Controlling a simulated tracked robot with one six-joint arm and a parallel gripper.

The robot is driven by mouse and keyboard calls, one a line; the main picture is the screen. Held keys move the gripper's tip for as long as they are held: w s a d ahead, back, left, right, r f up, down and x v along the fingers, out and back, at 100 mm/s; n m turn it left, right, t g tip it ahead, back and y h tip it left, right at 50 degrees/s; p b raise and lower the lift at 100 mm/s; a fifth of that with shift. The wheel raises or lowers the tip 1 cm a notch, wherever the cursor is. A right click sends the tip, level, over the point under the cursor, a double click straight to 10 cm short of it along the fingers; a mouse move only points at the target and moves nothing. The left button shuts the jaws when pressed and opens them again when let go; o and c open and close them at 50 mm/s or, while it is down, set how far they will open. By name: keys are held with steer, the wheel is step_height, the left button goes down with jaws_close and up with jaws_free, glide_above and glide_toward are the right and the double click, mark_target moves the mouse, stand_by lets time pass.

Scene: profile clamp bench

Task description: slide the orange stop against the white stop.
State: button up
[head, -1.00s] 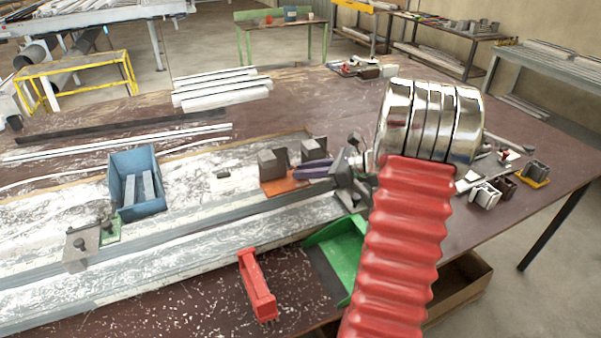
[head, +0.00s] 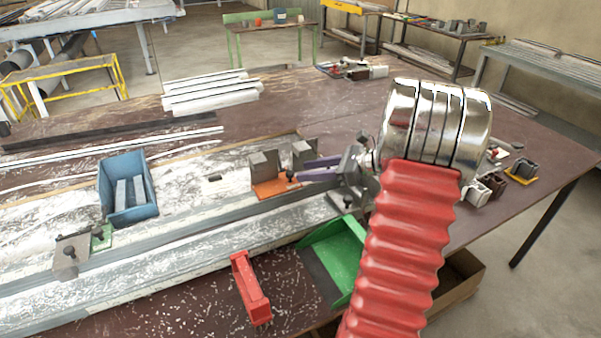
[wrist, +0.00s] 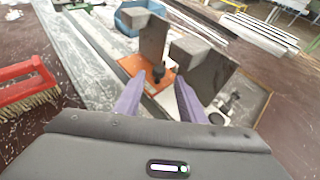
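The orange stop (head: 275,188) is an orange plate with an upright grey block and a dark knob, on the rail in the head view. It also shows in the wrist view (wrist: 132,66). A second grey block (head: 305,155) stands close to its right, apart from it; it shows in the wrist view too (wrist: 203,66). It seems to be the white stop, with a whitish base mostly hidden behind my fingers. My gripper (wrist: 157,84) has its two purple fingers apart, with the knob (wrist: 158,73) of the orange stop just ahead, between the tips. Whether they touch it, I cannot tell.
A green stop (head: 101,237) sits farther left on the rail. A blue bin (head: 127,190) stands behind the rail. A red brush (head: 250,288) and a green dustpan (head: 335,255) lie in front. White profiles (head: 210,92) lie at the back.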

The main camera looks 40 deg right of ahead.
steer(key=v, duration=0.9)
steer(key=shift+s+d, duration=0.1)
steer(key=shift+d, duration=0.05)
stand_by(0.4)
steer(key=s+a+f+n+g, duration=0.2)
steer(key=s+f+n+g, duration=0.15)
steer(key=f, duration=0.25)
steer(key=s+a+f+n+g+h, duration=0.1)
steer(key=s+a+n+g+h, duration=0.2)
steer(key=a+n, duration=0.5)
steer(key=s+a+r+n+h, duration=0.1)
steer(key=a+r+n, duration=0.2)
steer(key=a+n, duration=0.3)
steer(key=s+a+r+n+h, duration=0.1)
steer(key=a+r+n, duration=0.3)
steer(key=a, duration=0.9)
steer(key=s+a+r+n+h, duration=0.1)
steer(key=s+a+r+n, duration=0.1)
steer(key=a+n, duration=0.6)
steer(key=shift+a+r+h, duration=0.4)
steer(key=shift+a+r, duration=0.4)
steer(key=shift+a, duration=0.2)
